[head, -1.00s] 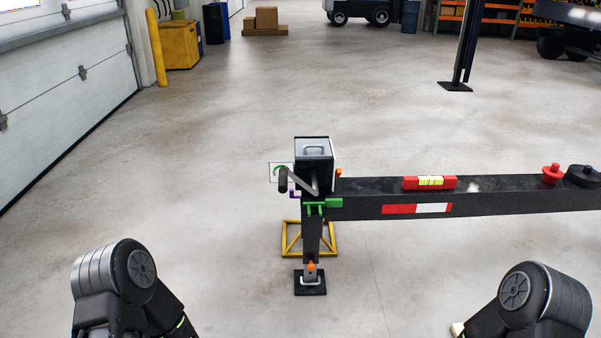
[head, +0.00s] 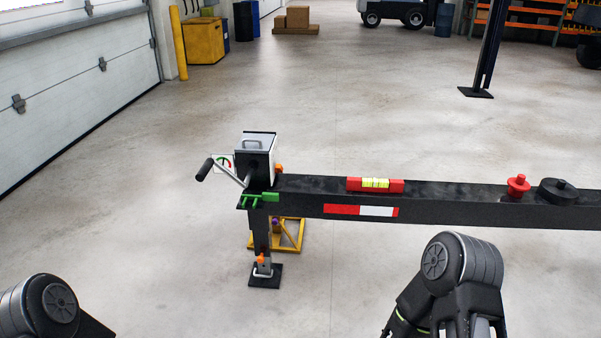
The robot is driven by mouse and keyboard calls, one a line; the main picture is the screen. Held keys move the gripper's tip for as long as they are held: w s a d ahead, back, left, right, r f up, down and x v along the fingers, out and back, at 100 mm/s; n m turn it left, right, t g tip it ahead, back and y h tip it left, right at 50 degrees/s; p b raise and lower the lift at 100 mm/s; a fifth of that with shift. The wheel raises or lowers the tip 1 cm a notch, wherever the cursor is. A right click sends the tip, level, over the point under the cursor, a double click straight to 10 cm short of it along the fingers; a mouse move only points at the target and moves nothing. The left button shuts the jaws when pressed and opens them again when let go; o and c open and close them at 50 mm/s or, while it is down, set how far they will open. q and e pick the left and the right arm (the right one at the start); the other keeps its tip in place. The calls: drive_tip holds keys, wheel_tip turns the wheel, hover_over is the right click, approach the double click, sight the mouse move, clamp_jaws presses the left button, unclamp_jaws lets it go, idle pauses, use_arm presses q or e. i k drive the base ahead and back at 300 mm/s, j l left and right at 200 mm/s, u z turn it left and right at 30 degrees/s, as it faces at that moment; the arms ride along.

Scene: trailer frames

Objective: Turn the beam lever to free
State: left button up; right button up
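A dark trailer beam (head: 450,205) runs from the left of centre to the right edge. At its left end a grey box (head: 256,148) has a crank handle (head: 222,172) reaching left, beside a small dial card with green and red marks (head: 224,161). A short green part (head: 262,198), possibly the beam lever, sits at the beam's end below the box; its setting is unclear. My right gripper (head: 470,330) is partly cut off at the bottom edge, in front of the beam and apart from it. My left arm shows at bottom left; its gripper is out of view.
A red spirit level (head: 375,185), a red knob (head: 518,185) and a black round cap (head: 558,190) are on the beam. A foot plate (head: 265,275) and yellow frame (head: 290,236) stand below. A dark post (head: 487,55) stands behind. Floor is clear left of the beam.

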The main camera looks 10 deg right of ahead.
sight(279, 169)
drive_tip(key=l, duration=0.35)
drive_tip(key=k+l, duration=0.15)
drive_tip(key=l, duration=0.15)
drive_tip(key=z, duration=0.4)
drive_tip(key=i+j+z, duration=0.15)
drive_tip(key=z, duration=0.25)
drive_tip(key=i+j+z, duration=0.1)
drive_tip(key=j+z, duration=0.15)
drive_tip(key=z, duration=0.15)
drive_tip(key=i+j+z, duration=0.1)
drive_tip(key=j+z, duration=0.45)
drive_tip(key=z, duration=0.2)
drive_tip(key=k+j+z, duration=0.1)
drive_tip(key=j+z, duration=0.3)
drive_tip(key=j, duration=1.85)
